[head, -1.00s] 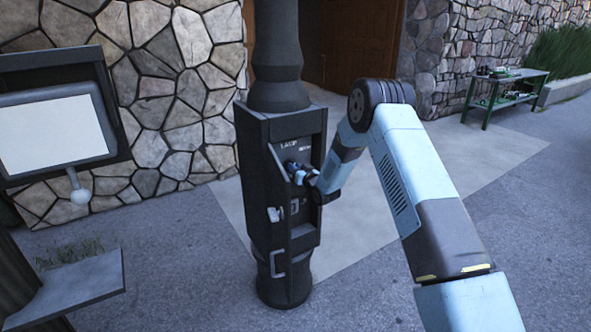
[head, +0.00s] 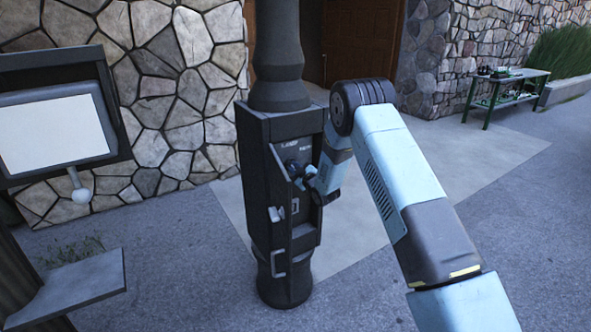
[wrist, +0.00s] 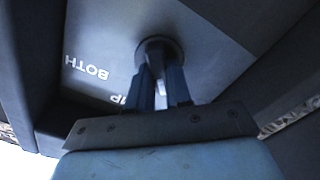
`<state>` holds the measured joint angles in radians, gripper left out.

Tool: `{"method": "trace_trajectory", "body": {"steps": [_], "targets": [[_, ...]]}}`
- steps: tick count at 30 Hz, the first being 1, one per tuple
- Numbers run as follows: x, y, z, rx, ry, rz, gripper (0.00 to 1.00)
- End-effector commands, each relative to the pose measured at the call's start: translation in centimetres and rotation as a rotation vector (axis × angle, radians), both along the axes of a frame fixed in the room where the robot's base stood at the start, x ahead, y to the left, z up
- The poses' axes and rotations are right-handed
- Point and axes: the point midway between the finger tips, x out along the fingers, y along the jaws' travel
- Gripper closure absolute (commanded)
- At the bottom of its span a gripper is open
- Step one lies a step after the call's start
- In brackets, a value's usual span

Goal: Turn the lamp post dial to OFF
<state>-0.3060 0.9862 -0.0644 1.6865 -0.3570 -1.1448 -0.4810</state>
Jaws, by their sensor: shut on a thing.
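The dark lamp post (head: 254,190) stands in the middle of the head view, with a box body and an open front recess. White lettering shows on its upper panel. In the wrist view the dial (wrist: 158,48) is a dark round knob on that panel. The word BOTH shows upside down to its left, with part of another word below it. My gripper (wrist: 161,74) is shut on the dial, its two fingers on either side of the knob. In the head view my gripper (head: 301,172) is at the panel, and it partly hides the dial. The dial's pointer setting cannot be read.
A handle (head: 278,262) and a small latch (head: 275,214) stick out from the post's lower front. A blank white board (head: 55,135) and a grey shelf (head: 75,290) are at left. A green table (head: 505,88) stands far right. Open paving lies to the right.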

Motion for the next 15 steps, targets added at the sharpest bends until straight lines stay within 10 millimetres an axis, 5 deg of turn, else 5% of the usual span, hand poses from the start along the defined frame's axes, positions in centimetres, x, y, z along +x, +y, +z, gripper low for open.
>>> {"method": "trace_trajectory", "body": {"steps": [15], "targets": [[-0.06,-0.41,-0.6,-0.164,-0.098,-0.005,1.0]]}}
